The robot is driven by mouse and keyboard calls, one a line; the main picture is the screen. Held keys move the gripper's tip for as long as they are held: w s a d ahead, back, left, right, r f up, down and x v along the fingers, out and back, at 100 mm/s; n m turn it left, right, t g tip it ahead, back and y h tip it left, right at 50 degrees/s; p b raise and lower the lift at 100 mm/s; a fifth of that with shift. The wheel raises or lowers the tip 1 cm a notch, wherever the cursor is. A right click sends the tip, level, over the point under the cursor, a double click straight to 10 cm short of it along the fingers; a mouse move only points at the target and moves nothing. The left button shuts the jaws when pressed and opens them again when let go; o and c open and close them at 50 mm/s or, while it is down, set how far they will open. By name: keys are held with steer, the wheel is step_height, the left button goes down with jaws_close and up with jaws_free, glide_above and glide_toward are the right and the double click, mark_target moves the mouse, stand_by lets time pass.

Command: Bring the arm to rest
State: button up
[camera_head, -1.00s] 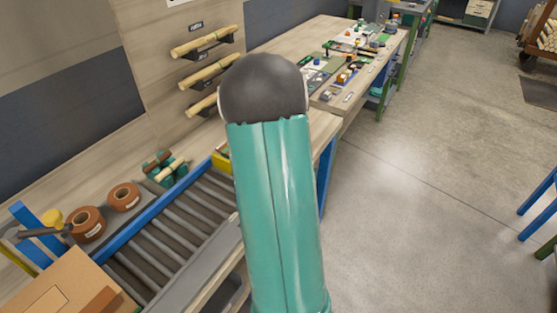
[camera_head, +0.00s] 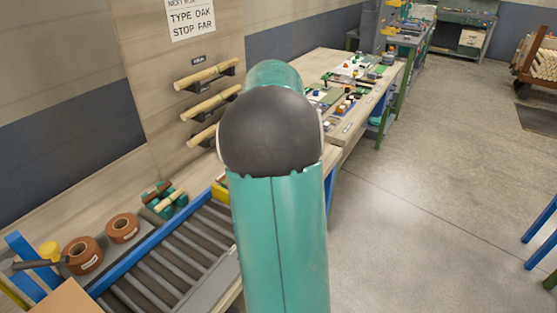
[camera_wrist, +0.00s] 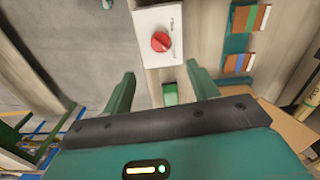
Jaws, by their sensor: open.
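My arm (camera_head: 280,235), teal with a dark round joint, rises through the middle of the head view and hides part of the bench behind it. My gripper is hidden in the head view. In the wrist view my gripper (camera_wrist: 160,88) shows two teal fingers set wide apart with nothing between them touching either finger. A white box with a red knob (camera_wrist: 161,42) lies ahead of the fingertips in the wrist view. A small green object (camera_wrist: 170,93) is seen between the fingers, apart from them.
A roller conveyor (camera_head: 165,260) runs along the bench at left, beside two brown tape rolls (camera_head: 122,228). Turned wood pieces (camera_head: 207,74) rest on wall pegs. A worktable (camera_head: 350,125) with small parts stands beyond.

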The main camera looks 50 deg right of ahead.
stand_by(0.4)
steer(key=w+a+r+n+t, duration=0.1)
steer(key=a+r+n, duration=0.2)
steer(key=a, duration=0.8)
steer(key=w+a+r+n+t, duration=0.1)
steer(key=a+r+n+t, duration=0.2)
steer(key=a, duration=0.7)
steer(key=s+a+n, duration=0.5)
steer(key=a, duration=0.5)
steer(key=s+a+f+n+t, duration=0.1)
steer(key=s+a+n, duration=0.3)
steer(key=a, duration=0.6)
steer(key=shift+s+f+n+t, duration=0.3)
steer(key=shift+s+n, duration=0.1)
steer(key=shift+s, duration=0.1)
